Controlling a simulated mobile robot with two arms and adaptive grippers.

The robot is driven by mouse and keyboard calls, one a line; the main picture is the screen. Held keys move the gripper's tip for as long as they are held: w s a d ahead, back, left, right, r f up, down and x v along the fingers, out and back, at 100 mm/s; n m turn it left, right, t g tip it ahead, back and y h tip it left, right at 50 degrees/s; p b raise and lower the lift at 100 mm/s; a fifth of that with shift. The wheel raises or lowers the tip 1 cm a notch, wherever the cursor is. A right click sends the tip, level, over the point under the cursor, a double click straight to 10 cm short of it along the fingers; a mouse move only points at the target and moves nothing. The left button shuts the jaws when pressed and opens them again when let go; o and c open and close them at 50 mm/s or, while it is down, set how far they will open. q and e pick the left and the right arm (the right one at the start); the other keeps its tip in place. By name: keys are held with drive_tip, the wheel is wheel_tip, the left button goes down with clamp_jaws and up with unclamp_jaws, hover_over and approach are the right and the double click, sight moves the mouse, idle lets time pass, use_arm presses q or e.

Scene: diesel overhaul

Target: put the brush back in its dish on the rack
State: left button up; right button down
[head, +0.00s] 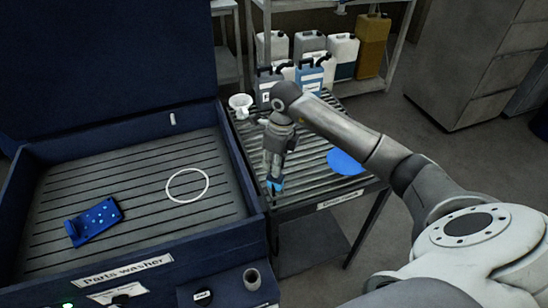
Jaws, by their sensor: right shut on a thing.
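My right gripper (274,183) points down over the left part of the slatted rack (310,190), beside the parts washer. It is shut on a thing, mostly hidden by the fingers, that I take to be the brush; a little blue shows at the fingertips. A flat round blue piece (345,162) lies on the rack to the right of the gripper. A small white cup-like dish (240,102) stands at the rack's back left corner. I cannot tell which of these is the brush's dish. My left gripper is not in view.
The open parts washer (135,165) at left holds a blue drilled bracket (95,222) and a white ring (187,185). Several jugs (311,75) stand behind the rack. A grey cabinet (475,60) is at back right. The rack's slats between gripper and blue disc look clear.

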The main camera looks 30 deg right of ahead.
drive_tip(key=shift+f, duration=0.1)
drive_tip(key=shift+f, duration=0.1)
drive_tip(key=shift+f+b, duration=0.5)
drive_tip(key=shift+b, duration=0.2)
drive_tip(key=c, duration=1.4)
unclamp_jaws()
drive_tip(key=shift+o, duration=0.2)
drive_tip(key=shift+r, duration=0.1)
